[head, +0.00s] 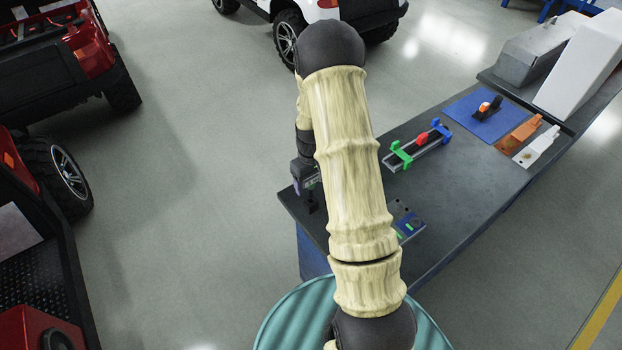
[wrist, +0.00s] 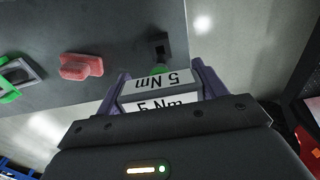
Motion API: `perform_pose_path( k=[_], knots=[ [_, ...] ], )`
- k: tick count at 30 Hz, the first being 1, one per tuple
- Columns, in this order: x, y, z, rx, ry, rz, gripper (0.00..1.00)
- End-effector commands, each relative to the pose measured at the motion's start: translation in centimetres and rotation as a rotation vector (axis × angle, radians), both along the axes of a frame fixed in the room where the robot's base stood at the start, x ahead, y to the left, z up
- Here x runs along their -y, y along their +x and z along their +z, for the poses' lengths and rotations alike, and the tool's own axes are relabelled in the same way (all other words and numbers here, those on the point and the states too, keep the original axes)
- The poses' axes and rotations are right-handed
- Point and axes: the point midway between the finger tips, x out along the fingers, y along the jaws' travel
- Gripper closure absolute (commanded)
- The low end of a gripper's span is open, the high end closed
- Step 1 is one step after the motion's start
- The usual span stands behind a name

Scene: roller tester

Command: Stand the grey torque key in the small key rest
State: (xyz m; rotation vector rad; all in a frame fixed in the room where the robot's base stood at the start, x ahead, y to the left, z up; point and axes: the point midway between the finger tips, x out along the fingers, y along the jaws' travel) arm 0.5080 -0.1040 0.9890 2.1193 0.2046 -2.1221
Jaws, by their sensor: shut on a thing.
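The grey torque key (wrist: 160,92) is between the two purple fingers of my gripper (wrist: 160,88), with "5 Nm" on its pale faces. My gripper is shut on it. A green part shows at the key's far end. The small black key rest (wrist: 162,44) stands on the bench just beyond that end, near the bench edge. I cannot tell whether key and rest touch. In the head view my gripper (head: 304,180) is over the bench's left corner, partly behind my arm, and the rest (head: 313,205) shows just below it. The key is not clear there.
The dark bench (head: 470,190) carries a rail with green and blue brackets and a red block (head: 421,140), plus a blue mat (head: 487,115). A red piece (wrist: 80,66) lies left of the key in the wrist view. Cars stand on the left and behind.

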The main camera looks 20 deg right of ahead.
Motion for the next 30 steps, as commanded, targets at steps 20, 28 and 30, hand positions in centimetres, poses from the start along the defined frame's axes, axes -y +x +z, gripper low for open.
perform_pose_path(
  k=[20, 28, 30],
  knots=[
    [0.0, 0.05, -1.35, 0.001, -0.001, 0.001, 0.84],
    [0.01, -0.12, -1.34, 0.002, -0.001, -0.001, 0.84],
    [0.08, -0.13, -1.34, 0.002, -0.001, -0.002, 0.84]
  ],
)
